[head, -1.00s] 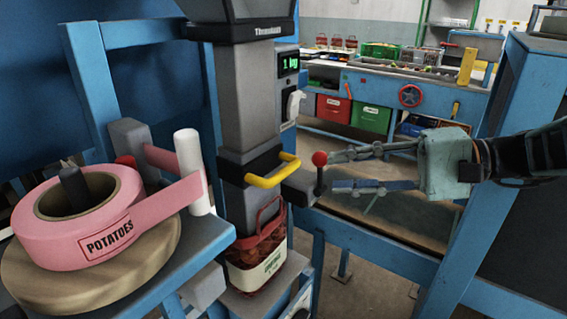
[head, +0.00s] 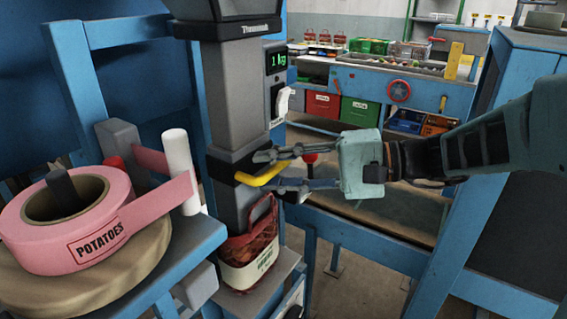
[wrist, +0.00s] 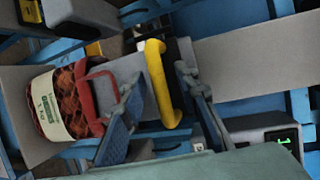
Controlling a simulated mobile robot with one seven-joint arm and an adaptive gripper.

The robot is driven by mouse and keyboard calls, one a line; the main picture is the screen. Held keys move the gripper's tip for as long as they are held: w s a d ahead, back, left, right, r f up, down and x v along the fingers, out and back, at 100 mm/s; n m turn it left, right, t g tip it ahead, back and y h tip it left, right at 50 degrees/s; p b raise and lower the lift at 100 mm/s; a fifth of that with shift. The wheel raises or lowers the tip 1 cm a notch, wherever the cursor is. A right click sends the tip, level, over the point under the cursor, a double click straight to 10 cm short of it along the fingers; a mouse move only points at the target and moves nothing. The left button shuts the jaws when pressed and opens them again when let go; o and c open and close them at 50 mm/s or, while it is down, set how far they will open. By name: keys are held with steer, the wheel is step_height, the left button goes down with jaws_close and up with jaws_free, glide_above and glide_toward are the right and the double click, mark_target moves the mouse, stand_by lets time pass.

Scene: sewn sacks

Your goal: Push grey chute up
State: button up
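The grey chute (head: 228,104) stands upright at the centre of the head view, with a black collar and a yellow handle (head: 264,174) on its lower part. My gripper (head: 262,171) is at the handle, its two fingers apart, one above and one below the yellow bar. In the wrist view the yellow handle (wrist: 160,84) lies between the open fingers (wrist: 155,112); I cannot see firm contact. A red net sack (head: 250,248) with a white label sits under the chute's lower end and also shows in the wrist view (wrist: 68,101).
A pink roll marked POTATOES (head: 68,222) stands at the left beside a white roller (head: 180,170). A red-knobbed lever (head: 309,158) is behind my fingers. A green display (head: 278,60) reads 1 kg. A blue workbench (head: 400,90) with bins is behind.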

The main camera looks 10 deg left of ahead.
jaws_close()
stand_by(0.4)
step_height(320, 180, up, 17)
steer(key=p, duration=0.8)
steer(key=shift+f, duration=0.1)
steer(key=shift+c, duration=0.8)
jaws_free()
steer(key=shift+o, duration=0.8)
steer(key=shift+f, duration=0.1)
